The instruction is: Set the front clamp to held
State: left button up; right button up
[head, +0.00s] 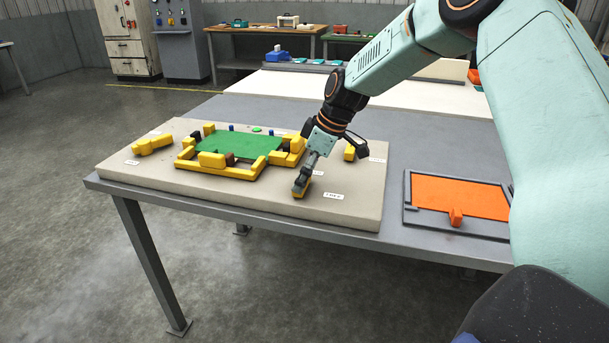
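A green panel (240,146) lies in a yellow frame (222,172) on a beige board (220,196). My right gripper (301,184) points down at the board's front right, its fingers at a small yellow piece (298,194), apparently the front clamp's handle. The fingers overlap it, and I cannot tell whether they grip it. A white label (333,196), apparently reading FREE, lies just right of it. Another yellow clamp piece (152,144) lies at the board's left, and one (349,153) at its right, partly behind my gripper. My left gripper is out of view.
The board rests on a grey table (405,232). A dark tray (408,222) with an orange panel (458,195) and an orange block (456,217) lies to the right. Bare table separates them. Benches and cabinets stand far behind.

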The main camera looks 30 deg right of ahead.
jog(key=v, duration=1.1)
jog(key=shift+r, duration=0.25)
jog(key=shift+s+d, duration=0.1)
jog(key=x, duration=1.2)
